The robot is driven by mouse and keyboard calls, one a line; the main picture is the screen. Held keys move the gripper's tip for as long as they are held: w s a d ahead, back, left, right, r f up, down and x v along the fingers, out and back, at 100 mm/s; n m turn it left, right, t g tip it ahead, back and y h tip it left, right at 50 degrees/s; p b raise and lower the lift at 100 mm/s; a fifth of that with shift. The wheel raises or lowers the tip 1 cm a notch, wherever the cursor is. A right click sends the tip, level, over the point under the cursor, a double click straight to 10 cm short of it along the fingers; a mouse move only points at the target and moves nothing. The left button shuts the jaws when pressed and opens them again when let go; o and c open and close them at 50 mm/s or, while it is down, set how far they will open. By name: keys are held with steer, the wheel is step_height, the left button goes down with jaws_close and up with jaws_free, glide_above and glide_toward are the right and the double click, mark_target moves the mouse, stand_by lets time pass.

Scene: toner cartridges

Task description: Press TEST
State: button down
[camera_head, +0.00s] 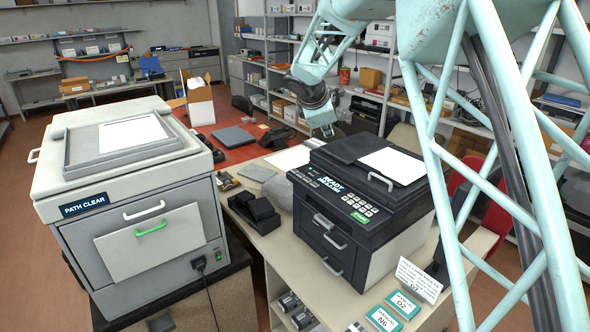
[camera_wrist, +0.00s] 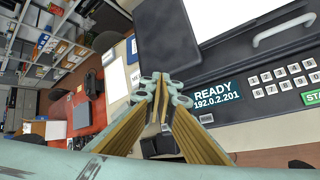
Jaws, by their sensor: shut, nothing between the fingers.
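A black printer (camera_head: 322,218) stands on the pale table. Its screen (camera_head: 338,190) reads READY; the wrist view shows the same screen (camera_wrist: 217,94) with 192.0.2.201 under READY. Right of the screen are a white keypad (camera_head: 362,203) and a green button (camera_head: 360,218) that seems to read START. A row of small buttons (camera_head: 305,178) lies left of the screen, their labels too small to read. I cannot make out a TEST label. My gripper (camera_head: 326,130) is shut and empty, behind the printer in the head view; the wrist view shows its closed fingers (camera_wrist: 163,84).
A grey-white machine (camera_head: 140,240) marked PATH CLEAR stands at the left. A black device (camera_head: 256,213) sits between the machines. Two teal-edged cards (camera_head: 393,311) and a white sign (camera_head: 418,280) are at the table's front right. My arm covers the right side.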

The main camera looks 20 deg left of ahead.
mark_target(295, 171)
steer(key=w+a+f+n+p, duration=0.1)
steer(key=a+f+n, duration=0.1)
steer(key=a, duration=0.4)
steer(key=a+f+n+p, duration=0.1)
steer(key=a+f+n, duration=0.1)
steer(key=a+f, duration=0.3)
steer(key=shift+w+a+y+p, duration=0.3)
steer(key=shift+w+a+y, duration=0.1)
steer(key=shift+a, duration=0.65)
steer(key=shift+f, duration=0.1)
steer(key=shift+f+b, duration=3.25)
steer(key=shift+f, duration=0.95)
steer(key=shift+f+b, duration=0.75)
steer(key=shift+f, duration=0.15)
steer(key=shift+r, duration=0.25)
steer(key=shift+r+p, duration=0.55)
steer(key=shift+r, duration=0.05)
